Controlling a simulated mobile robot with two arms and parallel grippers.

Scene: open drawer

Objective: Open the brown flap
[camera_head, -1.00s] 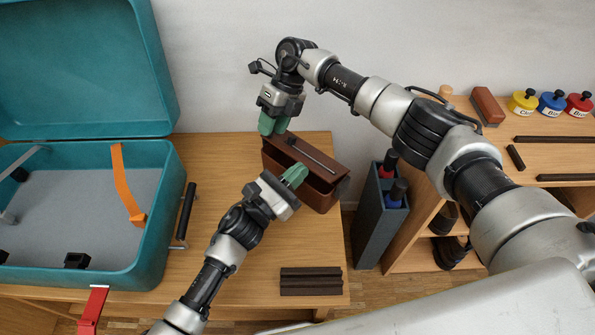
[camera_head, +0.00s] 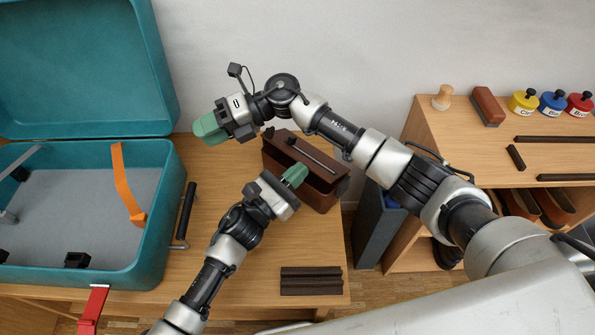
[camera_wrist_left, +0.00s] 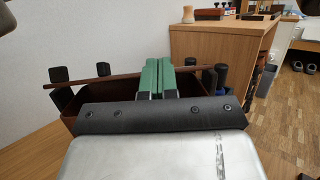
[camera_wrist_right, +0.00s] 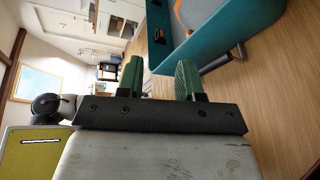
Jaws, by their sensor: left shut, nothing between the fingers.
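A brown box (camera_head: 318,193) with a brown flap (camera_head: 312,154) on top stands on the wooden table near the wall. In the left wrist view the flap (camera_wrist_left: 118,79) shows nearly edge-on, slightly tilted, above the box (camera_wrist_left: 88,100). My left gripper (camera_head: 295,174) is shut and empty. Its green fingertips are at the near side of the box, close to the flap; whether they touch it I cannot tell. My right gripper (camera_head: 208,129) is clear of the box, up and to its left. Its fingers are apart with nothing between them in the right wrist view (camera_wrist_right: 158,78).
An open teal case (camera_head: 150,240) with a black handle (camera_head: 186,212) is on the left. Dark bars (camera_head: 311,281) lie at the table's front right. A dark blue bin (camera_head: 377,225) and a wooden shelf (camera_head: 460,140) with colored jars stand to the right.

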